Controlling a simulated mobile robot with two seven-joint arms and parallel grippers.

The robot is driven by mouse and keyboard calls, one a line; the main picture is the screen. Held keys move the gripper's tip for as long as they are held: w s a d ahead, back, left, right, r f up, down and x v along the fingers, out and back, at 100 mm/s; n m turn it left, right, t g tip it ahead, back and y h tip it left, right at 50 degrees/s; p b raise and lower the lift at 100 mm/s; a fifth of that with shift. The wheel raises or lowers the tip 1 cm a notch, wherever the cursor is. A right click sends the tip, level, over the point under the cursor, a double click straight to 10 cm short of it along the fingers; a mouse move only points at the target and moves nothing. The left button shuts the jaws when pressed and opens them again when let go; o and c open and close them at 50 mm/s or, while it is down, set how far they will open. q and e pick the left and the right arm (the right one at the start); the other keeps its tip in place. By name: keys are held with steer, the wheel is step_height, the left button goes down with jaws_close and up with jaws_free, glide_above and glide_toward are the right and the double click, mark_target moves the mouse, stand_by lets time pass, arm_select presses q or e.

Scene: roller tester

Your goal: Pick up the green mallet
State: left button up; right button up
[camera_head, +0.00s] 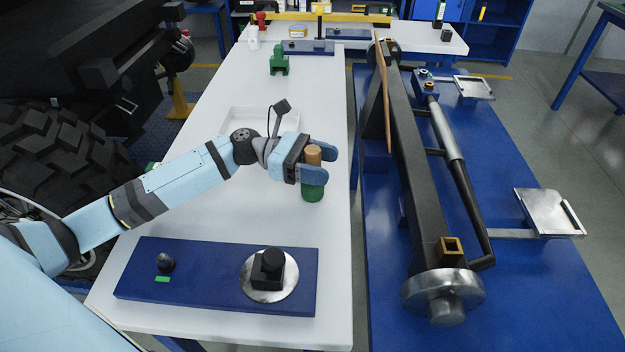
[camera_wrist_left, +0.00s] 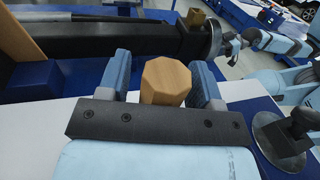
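The green mallet stands upright on the white table, its green head (camera_head: 313,192) down and its tan wooden handle (camera_head: 313,154) up. My left gripper (camera_head: 315,163) is level with the handle, one finger on each side of it. In the left wrist view, the faceted handle top (camera_wrist_left: 165,82) is between the two blue fingers, with a narrow gap at the left finger. The gripper looks open around the handle. The near finger hides part of the handle in the head view. What looks like my right gripper (camera_wrist_left: 232,46) shows small in the left wrist view, its fingers unclear.
A blue base plate (camera_head: 215,295) with black knobs lies at the table's near end. A white tray (camera_head: 235,116) lies behind my left wrist. A green block (camera_head: 279,62) stands farther back. The roller tester (camera_head: 415,180) on its blue stand is to the right.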

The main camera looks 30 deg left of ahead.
arm_select(q)
jaws_close()
steer(key=shift+r, duration=0.6)
step_height(320, 180, up, 19)
steer(key=p, duration=0.5)
arm_select(e)
steer(key=shift+s+d+r+g+h, duration=0.2)
steer(key=shift+d+g+h, duration=0.1)
steer(key=shift+d+h, duration=0.15)
steer(key=shift+f, duration=0.1)
